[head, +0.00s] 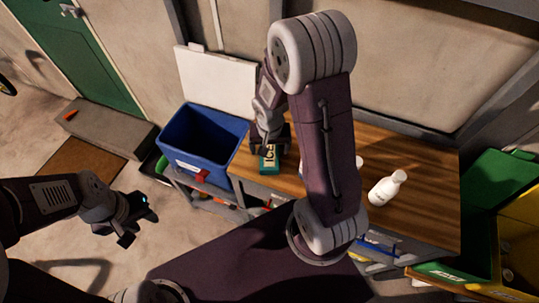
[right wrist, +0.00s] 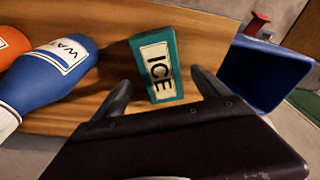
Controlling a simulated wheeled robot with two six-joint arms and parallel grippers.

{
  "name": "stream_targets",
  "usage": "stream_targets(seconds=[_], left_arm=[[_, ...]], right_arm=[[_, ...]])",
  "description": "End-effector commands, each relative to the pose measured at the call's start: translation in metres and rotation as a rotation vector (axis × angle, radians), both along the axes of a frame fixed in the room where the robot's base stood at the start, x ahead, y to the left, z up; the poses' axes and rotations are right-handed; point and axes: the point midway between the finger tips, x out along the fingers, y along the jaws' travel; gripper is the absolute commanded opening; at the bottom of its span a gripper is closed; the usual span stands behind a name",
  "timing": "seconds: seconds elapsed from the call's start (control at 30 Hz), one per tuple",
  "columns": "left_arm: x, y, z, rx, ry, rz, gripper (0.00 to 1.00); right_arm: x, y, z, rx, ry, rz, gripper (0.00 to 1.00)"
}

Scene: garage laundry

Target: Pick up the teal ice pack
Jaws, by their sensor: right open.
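The teal ice pack (head: 270,160) stands on the wooden table near its left end, beside the blue bin. It has a pale label reading ICE, and it also shows in the right wrist view (right wrist: 157,66). My right gripper (head: 270,143) is at the ice pack in the head view. In the right wrist view its open fingers (right wrist: 164,90) lie to either side of the pack's lower part, with gaps visible on both sides. My left gripper (head: 130,225) hangs over the floor at the left, away from the table; its fingers look spread and empty.
A blue bin (head: 205,143) stands left of the table (head: 425,180). In the right wrist view a blue bottle (right wrist: 52,72) lies left of the pack, near an orange item (right wrist: 10,42). Green and yellow bins (head: 515,215) stand right.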

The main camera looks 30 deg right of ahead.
Motion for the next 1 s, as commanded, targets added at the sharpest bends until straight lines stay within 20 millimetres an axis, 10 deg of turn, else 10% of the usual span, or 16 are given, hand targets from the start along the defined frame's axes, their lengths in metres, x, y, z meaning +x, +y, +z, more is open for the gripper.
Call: stream_targets(seconds=[0.2,0.5,0.8,1.0], left_arm=[[0.000,0.000,-0.012,0.000,0.000,0.000,0.36],[0.000,0.000,-0.011,0.000,0.000,0.000,0.36],[0.000,0.000,-0.011,0.000,0.000,0.000,0.36],[0.000,0.000,-0.009,0.000,0.000,0.000,0.36]], right_arm=[[0.007,-0.003,-0.042,0.000,0.005,0.001,0.85],[0.009,-0.004,-0.045,0.000,0.001,0.000,0.83],[0.009,-0.004,-0.045,0.000,0.000,0.000,0.00],[0.009,-0.004,-0.042,0.000,0.000,-0.001,0.00]])
